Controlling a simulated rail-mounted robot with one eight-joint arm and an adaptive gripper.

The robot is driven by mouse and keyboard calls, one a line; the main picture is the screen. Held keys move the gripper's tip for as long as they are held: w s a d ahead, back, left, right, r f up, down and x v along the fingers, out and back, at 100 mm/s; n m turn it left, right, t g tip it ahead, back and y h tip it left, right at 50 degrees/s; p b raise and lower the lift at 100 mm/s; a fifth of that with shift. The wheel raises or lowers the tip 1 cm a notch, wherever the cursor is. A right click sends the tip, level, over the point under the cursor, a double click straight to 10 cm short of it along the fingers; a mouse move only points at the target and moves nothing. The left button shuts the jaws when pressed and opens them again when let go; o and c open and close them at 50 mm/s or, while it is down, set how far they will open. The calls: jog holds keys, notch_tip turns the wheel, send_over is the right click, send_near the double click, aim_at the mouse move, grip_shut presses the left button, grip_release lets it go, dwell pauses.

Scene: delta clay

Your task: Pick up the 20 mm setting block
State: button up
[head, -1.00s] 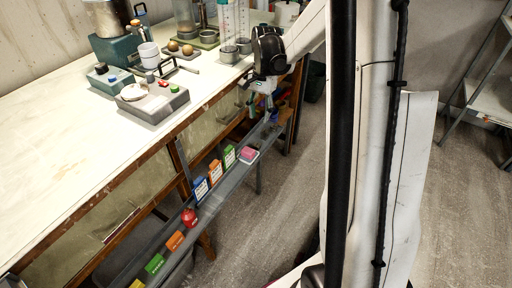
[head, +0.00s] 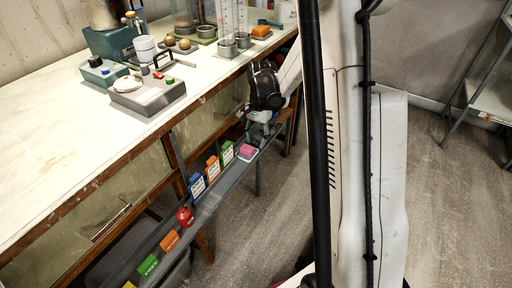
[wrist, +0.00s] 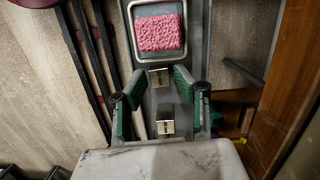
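Two small metallic blocks lie on the grey rail shelf in the wrist view. One block (wrist: 159,77) is between the fingertips and the other block (wrist: 166,127) is nearer the palm. Their markings are too small to read, so I cannot tell which is the 20 mm setting block. My gripper (wrist: 160,84) is open, with a green-padded finger on each side of the blocks. I see no contact between pads and blocks. In the head view my gripper (head: 260,130) is low over the far end of the shelf, and the blocks cannot be made out there.
A pink sponge-like piece (wrist: 159,33) sits in a tray just ahead of the fingers. Along the shelf (head: 218,188) stand green, orange and blue boxes and a red round object (head: 185,216). The workbench (head: 70,140) edge runs close beside it, with instruments on top.

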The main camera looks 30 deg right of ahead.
jog(key=shift+f, duration=0.35)
jog(key=shift+r, duration=0.1)
grip_shut()
jog(key=shift+r, duration=0.1)
